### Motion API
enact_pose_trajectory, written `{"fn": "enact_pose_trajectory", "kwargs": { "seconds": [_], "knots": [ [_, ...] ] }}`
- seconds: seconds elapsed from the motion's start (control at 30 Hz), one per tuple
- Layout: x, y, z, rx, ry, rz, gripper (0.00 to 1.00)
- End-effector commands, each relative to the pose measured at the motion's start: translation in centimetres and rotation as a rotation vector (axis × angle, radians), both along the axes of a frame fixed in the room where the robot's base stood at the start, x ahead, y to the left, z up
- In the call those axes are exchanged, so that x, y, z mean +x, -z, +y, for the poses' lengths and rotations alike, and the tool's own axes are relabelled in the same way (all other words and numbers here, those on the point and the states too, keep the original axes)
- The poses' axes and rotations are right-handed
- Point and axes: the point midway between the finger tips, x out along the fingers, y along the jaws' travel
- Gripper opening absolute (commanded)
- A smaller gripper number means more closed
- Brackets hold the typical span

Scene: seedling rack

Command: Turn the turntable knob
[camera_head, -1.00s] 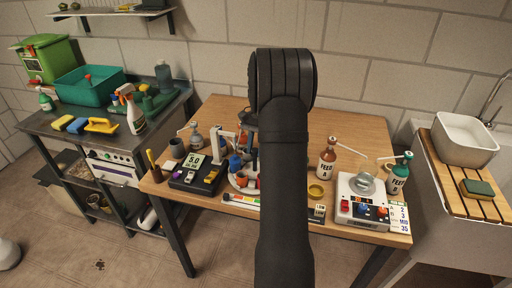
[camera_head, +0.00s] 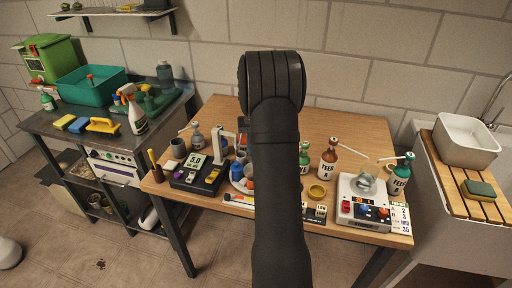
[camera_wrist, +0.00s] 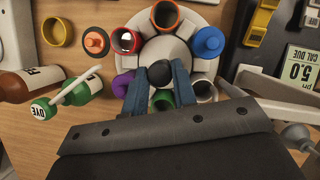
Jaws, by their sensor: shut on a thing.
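The white round turntable (camera_wrist: 178,47) fills the upper middle of the wrist view, with colored cups around its rim. Its dark round knob (camera_wrist: 162,99) stands at the center. My gripper (camera_wrist: 161,88) is shut on the knob, with one blue-grey finger on each side of it. In the head view, my arm hides most of the turntable (camera_head: 237,182), the knob and my fingers; only the left part of the turntable shows.
The green-capped dye bottle (camera_wrist: 76,90) and brown feed bottle (camera_wrist: 25,82) stand beside the turntable. A pH meter (camera_head: 197,172) is to its left, and a white stirrer device (camera_head: 364,204) is farther right. Bare wood (camera_head: 335,128) lies toward the back.

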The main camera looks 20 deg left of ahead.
Motion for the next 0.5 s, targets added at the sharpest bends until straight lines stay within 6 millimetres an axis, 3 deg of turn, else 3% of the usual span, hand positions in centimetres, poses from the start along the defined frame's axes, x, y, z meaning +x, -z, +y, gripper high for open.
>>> {"fn": "enact_pose_trajectory", "kwargs": {
  "seconds": [0.3, 0.33, 0.43, 0.5],
  "knots": [
    [-0.04, 0.04, 0.01, -0.001, 0.0, 0.002, 0.02],
    [-0.05, 0.03, 0.0, -0.001, 0.0, 0.002, 0.29],
    [-0.04, 0.04, 0.0, 0.0, 0.0, 0.001, 0.47],
    [-0.04, 0.03, 0.0, 0.0, 0.0, 0.001, 0.47]
  ]
}}
